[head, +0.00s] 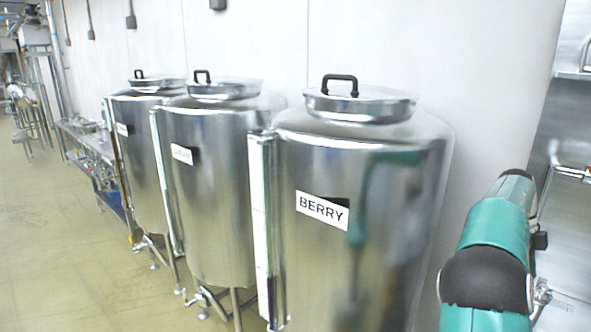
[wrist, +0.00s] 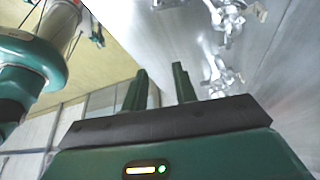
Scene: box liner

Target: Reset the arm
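My gripper (wrist: 161,88) shows in the wrist view, with its two dark green fingers apart and nothing visible between them. Its wide dark palm fills the lower part of that view. The fingers point toward a shiny metal surface with fittings. In the head view, a teal and black link of my arm (head: 490,262) stands at the right edge, beside the nearest tank. The gripper itself is not visible in the head view.
Three steel tanks stand in a row along the white wall; the nearest (head: 345,270) is labelled BERRY. Metal pipe fittings (wrist: 222,75) are close to the fingers at the right. A steel unit (head: 570,215) stands at far right. Open floor (head: 50,260) lies at left.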

